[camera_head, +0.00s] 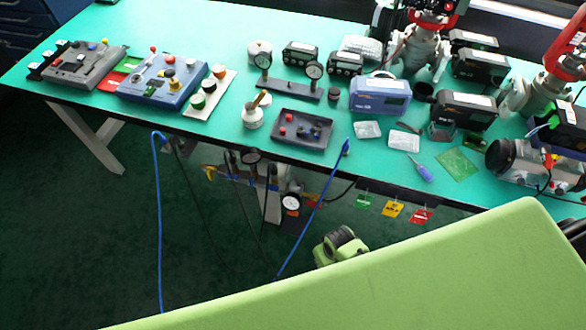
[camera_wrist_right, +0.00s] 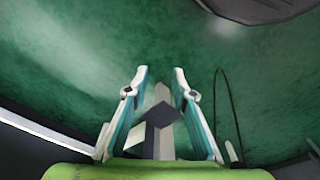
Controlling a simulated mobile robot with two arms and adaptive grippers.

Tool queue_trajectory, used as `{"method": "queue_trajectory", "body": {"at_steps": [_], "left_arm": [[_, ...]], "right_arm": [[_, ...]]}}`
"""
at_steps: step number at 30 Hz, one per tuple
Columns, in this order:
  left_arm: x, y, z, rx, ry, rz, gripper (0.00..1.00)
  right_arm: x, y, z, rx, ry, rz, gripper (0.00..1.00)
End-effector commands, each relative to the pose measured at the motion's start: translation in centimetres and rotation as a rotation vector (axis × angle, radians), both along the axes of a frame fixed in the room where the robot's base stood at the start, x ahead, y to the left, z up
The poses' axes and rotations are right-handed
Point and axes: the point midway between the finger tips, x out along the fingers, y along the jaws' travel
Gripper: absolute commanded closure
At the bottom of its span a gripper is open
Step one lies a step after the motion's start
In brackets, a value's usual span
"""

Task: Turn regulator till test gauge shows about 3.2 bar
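In the wrist view my right gripper (camera_wrist_right: 160,72) is open, its two fingers apart over a dark green floor. A pale grey strip with a dark patch shows between the fingers; I cannot tell what it is, and nothing is clearly gripped. In the head view a round gauge with a white face (camera_head: 291,202) hangs below the table's front edge, beside pipework (camera_head: 252,157) that may hold the regulator. Two small round gauges stand on a dark stand (camera_head: 290,90) on the table. No needle reading is legible. My left gripper is not in view.
The teal table (camera_head: 210,25) carries a blue box with knobs (camera_head: 160,82), a dark tray (camera_head: 303,129), a blue device (camera_head: 380,95) and several black devices. Blue hoses (camera_head: 160,220) hang in front. Green, yellow and red tags (camera_head: 393,209) hang from the front edge.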

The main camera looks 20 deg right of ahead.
Motion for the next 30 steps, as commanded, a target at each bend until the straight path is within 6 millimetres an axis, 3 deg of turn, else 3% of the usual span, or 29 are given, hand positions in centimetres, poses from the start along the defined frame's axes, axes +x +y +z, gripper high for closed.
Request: {"method": "queue_trajectory", "body": {"at_steps": [1,3,10,14,18,24,27,30], "left_arm": [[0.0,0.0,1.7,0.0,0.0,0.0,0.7],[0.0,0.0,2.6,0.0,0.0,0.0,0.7],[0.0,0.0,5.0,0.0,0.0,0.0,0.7],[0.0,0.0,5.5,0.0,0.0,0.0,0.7],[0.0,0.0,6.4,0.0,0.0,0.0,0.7],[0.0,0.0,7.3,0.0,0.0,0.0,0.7],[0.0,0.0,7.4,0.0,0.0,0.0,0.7],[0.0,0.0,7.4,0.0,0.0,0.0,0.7]], "right_arm": [[2.8,0.7,4.5,0.008,-0.011,0.0,0.76],[5.3,1.5,8.7,0.016,-0.01,-0.001,0.76],[9.8,3.2,20.8,0.032,-0.003,0.014,0.76],[12.8,3.8,24.7,0.025,0.024,0.019,0.76],[15.7,4.3,30.1,0.011,0.053,0.028,0.76],[18.1,4.6,36.4,-0.016,0.092,0.038,0.76],[18.4,4.5,37.6,-0.024,0.103,0.039,0.76],[18.4,4.5,37.3,-0.026,0.11,0.039,0.76]]}}
